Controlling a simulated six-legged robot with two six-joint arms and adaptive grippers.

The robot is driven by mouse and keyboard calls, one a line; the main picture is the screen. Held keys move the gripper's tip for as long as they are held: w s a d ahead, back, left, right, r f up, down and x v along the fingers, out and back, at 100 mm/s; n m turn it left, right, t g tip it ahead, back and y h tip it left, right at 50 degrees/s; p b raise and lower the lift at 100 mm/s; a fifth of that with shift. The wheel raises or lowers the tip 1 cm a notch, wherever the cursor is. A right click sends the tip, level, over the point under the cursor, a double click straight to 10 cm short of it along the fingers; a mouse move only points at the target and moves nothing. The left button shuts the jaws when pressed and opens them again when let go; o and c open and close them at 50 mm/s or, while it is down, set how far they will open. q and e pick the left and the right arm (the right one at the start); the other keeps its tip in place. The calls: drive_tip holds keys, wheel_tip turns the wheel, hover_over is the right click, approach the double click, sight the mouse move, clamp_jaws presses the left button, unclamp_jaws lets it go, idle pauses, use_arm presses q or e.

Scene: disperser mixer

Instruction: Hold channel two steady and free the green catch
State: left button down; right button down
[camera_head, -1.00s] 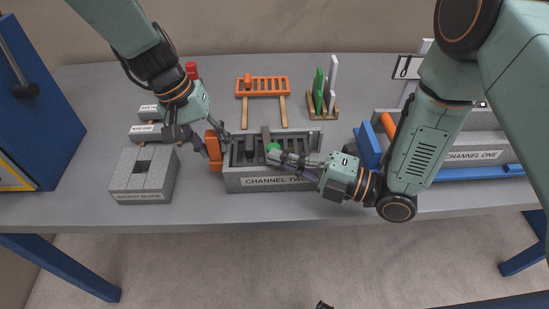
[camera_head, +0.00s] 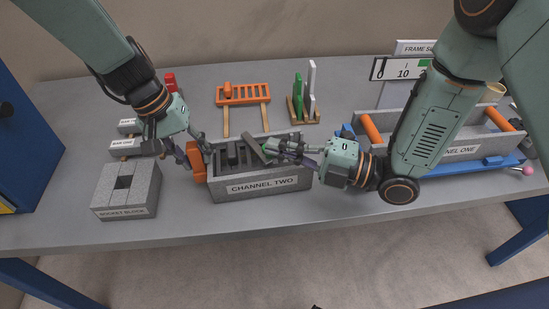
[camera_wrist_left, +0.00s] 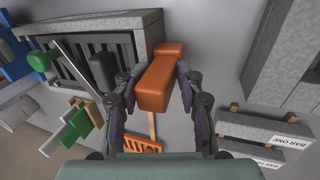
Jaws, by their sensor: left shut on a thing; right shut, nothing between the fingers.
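Channel two (camera_head: 262,187) is a grey, slotted box with a name label near the table's front; its slotted top shows in the left wrist view (camera_wrist_left: 137,22). My left gripper (camera_head: 196,157) is shut on the orange handle (camera_head: 198,167) at the box's left end; the handle lies between both fingers in the left wrist view (camera_wrist_left: 156,77). My right gripper (camera_head: 270,148) is shut and empty over the box's right part, beside a tilted dark bar (camera_head: 251,150). The round green catch (camera_wrist_left: 38,62) shows at the box's edge in the left wrist view; it is hidden in the head view.
A grey socket block (camera_head: 127,190) stands left of channel two, with labelled bars (camera_head: 135,146) behind it. An orange rack (camera_head: 243,95) and a stand with green and white boards (camera_head: 304,95) are behind. Channel one (camera_head: 462,152) is at the right. The table front is clear.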

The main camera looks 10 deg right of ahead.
wheel_tip(320, 180, up, 7)
drive_tip(key=shift+s, duration=0.15)
idle(0.4)
drive_tip(key=s+d+f+m+t+h, duration=0.2)
drive_tip(key=s+f+t, duration=0.1)
drive_tip(key=s+f, duration=0.4)
drive_tip(key=shift+s+d+f, duration=0.3)
drive_tip(key=shift+s+f, duration=0.1)
drive_tip(key=shift+f, duration=0.85)
